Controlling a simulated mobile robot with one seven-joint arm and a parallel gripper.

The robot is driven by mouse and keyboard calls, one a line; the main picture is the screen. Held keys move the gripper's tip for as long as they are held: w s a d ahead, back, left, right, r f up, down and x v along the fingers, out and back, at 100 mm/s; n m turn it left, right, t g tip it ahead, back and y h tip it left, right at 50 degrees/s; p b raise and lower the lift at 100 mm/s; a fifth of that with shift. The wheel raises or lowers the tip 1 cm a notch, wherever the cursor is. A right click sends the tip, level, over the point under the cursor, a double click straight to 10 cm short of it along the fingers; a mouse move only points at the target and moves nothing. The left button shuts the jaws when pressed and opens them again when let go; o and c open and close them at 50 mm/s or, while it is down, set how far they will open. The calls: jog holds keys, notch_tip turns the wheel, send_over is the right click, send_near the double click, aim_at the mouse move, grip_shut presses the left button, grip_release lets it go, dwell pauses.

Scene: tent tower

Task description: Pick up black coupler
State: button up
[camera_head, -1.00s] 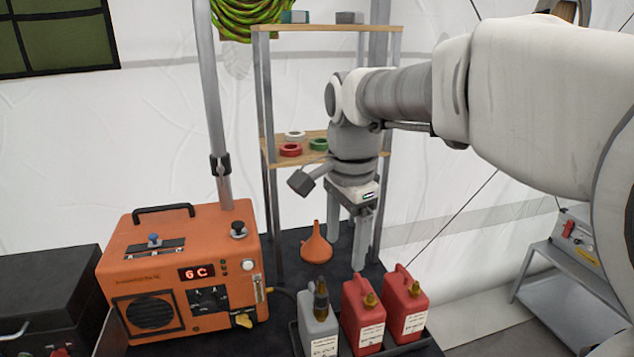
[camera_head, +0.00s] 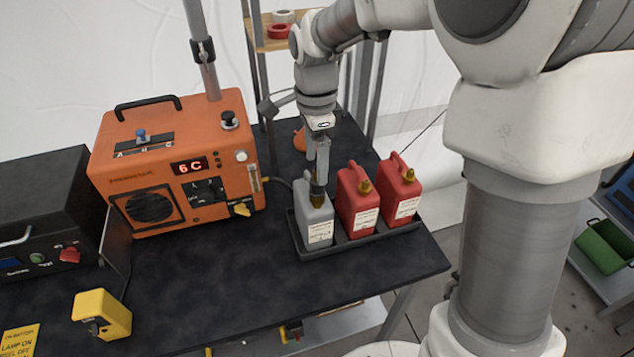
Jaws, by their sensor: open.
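A small black coupler (camera_head: 317,189) sits upright on the brass spout of the grey jug (camera_head: 315,220), at the left of the jug tray. My gripper (camera_head: 321,172) points down over the jug's top, with its fingers right at the coupler. The jaws are open. The fingers overlap the coupler in this view, so I cannot tell whether they straddle it or touch it.
Two red jugs (camera_head: 357,203) (camera_head: 401,192) stand close to the right in the same black tray (camera_head: 346,243). An orange machine (camera_head: 178,165) stands to the left. A yellow box (camera_head: 103,314) is near the table's front left. The dark tabletop (camera_head: 220,280) is clear at the front.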

aim_at(317, 185)
jog(key=shift+s+f, duration=0.2)
jog(key=shift+f, duration=2.75)
grip_shut()
